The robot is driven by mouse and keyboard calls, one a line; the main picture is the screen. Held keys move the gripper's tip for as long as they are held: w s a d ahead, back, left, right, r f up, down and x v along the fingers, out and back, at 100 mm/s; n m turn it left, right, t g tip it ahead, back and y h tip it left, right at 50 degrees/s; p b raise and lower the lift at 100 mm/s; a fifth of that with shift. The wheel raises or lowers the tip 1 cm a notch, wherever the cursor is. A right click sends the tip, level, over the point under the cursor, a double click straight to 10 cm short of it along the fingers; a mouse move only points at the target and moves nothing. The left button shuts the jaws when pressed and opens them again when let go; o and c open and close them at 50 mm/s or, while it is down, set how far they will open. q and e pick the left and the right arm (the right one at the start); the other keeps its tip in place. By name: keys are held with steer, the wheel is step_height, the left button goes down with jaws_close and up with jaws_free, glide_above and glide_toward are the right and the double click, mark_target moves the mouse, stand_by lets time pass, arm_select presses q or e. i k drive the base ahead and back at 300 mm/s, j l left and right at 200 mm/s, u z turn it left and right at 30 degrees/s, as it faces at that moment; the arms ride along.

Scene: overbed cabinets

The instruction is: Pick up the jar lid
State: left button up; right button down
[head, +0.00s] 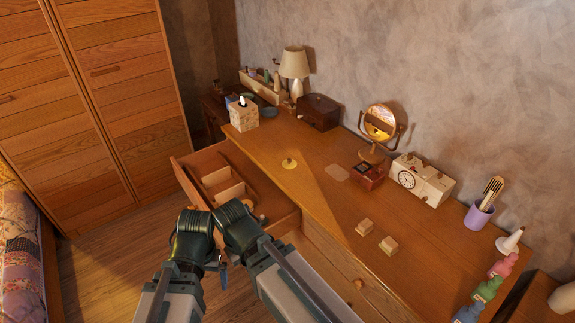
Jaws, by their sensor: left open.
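A small round yellowish lid (289,163) with a knob in its middle lies flat on the wooden dresser top (310,205), left of centre; I take it to be the jar lid. Nothing stands against it. My two arms come in from the bottom, in front of the open drawer. My left gripper (222,268) shows only in small part, low between the arm links, well apart from the lid. It is open, and I see nothing held in it. My right gripper cannot be made out.
An open drawer (263,213) with dividers juts out beside my arms. A tissue box (243,115), brown box (319,111), mirror (380,124), clock (407,179) and two small blocks (364,227) stand on the dresser. The top around the lid is clear.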

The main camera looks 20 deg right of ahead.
mark_target(289, 164)
steer(key=i+j, duration=0.15)
steer(key=i, duration=0.2)
steer(key=i+j, duration=0.15)
steer(key=i, duration=0.2)
steer(key=i+j, duration=0.15)
steer(key=i, duration=0.2)
steer(key=z, duration=1.75)
